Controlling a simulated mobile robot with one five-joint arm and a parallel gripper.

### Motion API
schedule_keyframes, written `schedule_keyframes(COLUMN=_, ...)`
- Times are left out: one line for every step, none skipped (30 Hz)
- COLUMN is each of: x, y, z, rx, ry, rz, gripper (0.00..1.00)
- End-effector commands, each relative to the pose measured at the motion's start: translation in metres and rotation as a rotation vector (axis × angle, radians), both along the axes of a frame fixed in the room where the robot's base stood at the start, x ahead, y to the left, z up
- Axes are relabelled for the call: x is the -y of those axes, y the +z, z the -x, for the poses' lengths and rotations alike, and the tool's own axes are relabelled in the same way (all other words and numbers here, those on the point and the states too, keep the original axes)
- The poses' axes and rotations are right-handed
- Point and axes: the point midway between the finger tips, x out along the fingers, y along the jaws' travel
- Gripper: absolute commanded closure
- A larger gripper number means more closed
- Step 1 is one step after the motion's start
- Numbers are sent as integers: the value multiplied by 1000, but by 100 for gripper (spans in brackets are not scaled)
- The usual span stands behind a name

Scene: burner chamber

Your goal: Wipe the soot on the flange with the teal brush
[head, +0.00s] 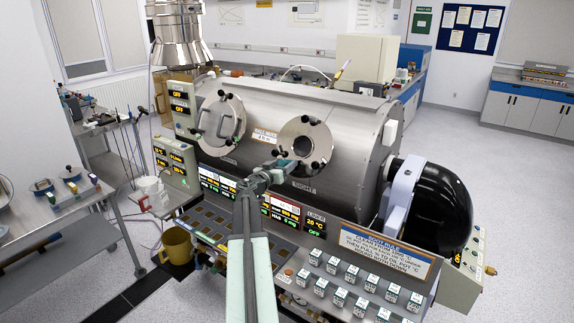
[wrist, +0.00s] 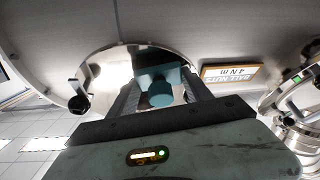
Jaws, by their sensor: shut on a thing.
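My gripper (head: 283,166) is shut on the teal brush (wrist: 162,84), whose block shows between the two fingers in the wrist view. In the head view the brush is too small to make out clearly. The round steel flange (head: 318,141), with black knobs and a dark opening, is on the front of the steel chamber. My gripper is at its lower left side. In the wrist view the shiny flange (wrist: 100,70) lies right behind the brush, which hides part of it. I cannot tell whether the brush touches it. I cannot make out the soot.
A second round port (head: 221,118) with a handle is left of the flange, and a small label plate (head: 264,137) sits between them. A black dome (head: 440,205) is on the right end.

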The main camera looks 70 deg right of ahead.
Motion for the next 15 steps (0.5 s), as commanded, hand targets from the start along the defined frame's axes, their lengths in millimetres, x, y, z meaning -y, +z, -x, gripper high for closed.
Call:
schedule_keyframes(x=-2, y=1, z=0, rx=0, ry=0, rz=0, gripper=75)
schedule_keyframes(x=-3, y=3, z=-1, rx=0, ry=0, rz=0, gripper=75)
schedule_keyframes(x=-6, y=4, z=-1, rx=0, ry=1, rz=0, gripper=75)
schedule_keyframes(x=-8, y=6, z=-2, rx=0, ry=1, rz=0, gripper=75)
schedule_keyframes(x=-11, y=8, z=-2, rx=0, ry=1, rz=0, gripper=75)
schedule_keyframes(x=-15, y=10, z=-3, rx=0, ry=1, rz=0, gripper=75)
schedule_keyframes(x=-18, y=12, z=-4, rx=0, ry=1, rz=0, gripper=75)
schedule_keyframes(x=-21, y=14, z=-5, rx=0, ry=1, rz=1, gripper=75)
schedule_keyframes(x=-25, y=16, z=-6, rx=0, ry=1, rz=0, gripper=75)
schedule_keyframes(x=-28, y=17, z=-7, rx=0, ry=1, rz=0, gripper=75)
schedule_keyframes(x=-31, y=19, z=-7, rx=0, ry=1, rz=0, gripper=75)
schedule_keyframes(x=-35, y=21, z=-8, rx=0, ry=1, rz=0, gripper=75)
schedule_keyframes(x=-38, y=22, z=-9, rx=0, ry=1, rz=0, gripper=75)
schedule_keyframes(x=-41, y=24, z=-10, rx=0, ry=1, rz=0, gripper=75)
schedule_keyframes(x=-45, y=26, z=-11, rx=0, ry=1, rz=0, gripper=75)
